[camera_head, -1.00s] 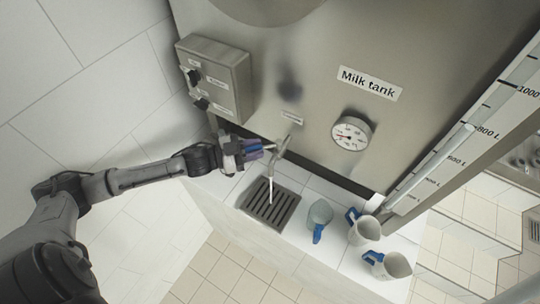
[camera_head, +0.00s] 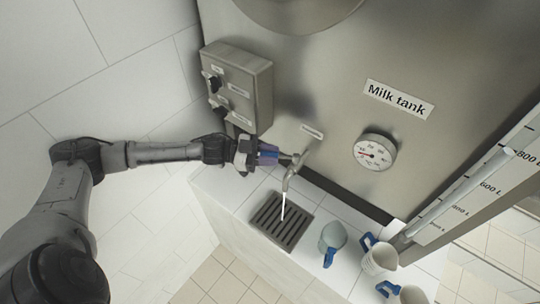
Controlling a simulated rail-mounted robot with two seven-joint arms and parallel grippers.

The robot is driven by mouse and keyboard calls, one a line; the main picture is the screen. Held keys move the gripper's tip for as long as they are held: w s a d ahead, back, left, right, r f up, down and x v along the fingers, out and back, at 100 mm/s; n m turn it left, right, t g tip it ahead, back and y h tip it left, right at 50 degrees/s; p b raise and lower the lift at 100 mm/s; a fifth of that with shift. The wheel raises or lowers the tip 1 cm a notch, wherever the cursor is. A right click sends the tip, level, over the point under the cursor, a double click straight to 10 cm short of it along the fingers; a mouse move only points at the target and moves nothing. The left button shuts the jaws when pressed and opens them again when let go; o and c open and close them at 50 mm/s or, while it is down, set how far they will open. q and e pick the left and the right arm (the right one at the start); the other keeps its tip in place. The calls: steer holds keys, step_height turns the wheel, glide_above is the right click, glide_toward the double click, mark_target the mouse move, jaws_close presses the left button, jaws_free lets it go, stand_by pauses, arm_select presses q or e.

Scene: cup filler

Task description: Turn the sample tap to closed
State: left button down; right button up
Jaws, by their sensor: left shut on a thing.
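The sample tap (camera_head: 291,175) sticks out from the front of the milk tank, below a small label. A thin white stream runs from its spout down to the dark drain grate (camera_head: 282,222). My left gripper (camera_head: 285,158) comes in from the left at the tap's height, with its fingers shut on the tap's handle (camera_head: 295,158). The fingers partly hide the handle. My right gripper does not show.
A jug with a blue handle (camera_head: 333,237) stands right of the grate on the white tiled ledge. Two more (camera_head: 380,258) (camera_head: 412,296) stand further right. A control box (camera_head: 237,85) with knobs is mounted above my left wrist. A round gauge (camera_head: 374,152) is on the tank.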

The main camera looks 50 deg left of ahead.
arm_select(q)
steer(key=c, duration=0.9)
jaws_free()
steer(key=shift+s+a+f, duration=0.1)
steer(key=shift+s+a, duration=0.05)
steer(key=shift+a, duration=0.05)
steer(key=shift+p+v, duration=0.55)
steer(key=shift+v, duration=6.05)
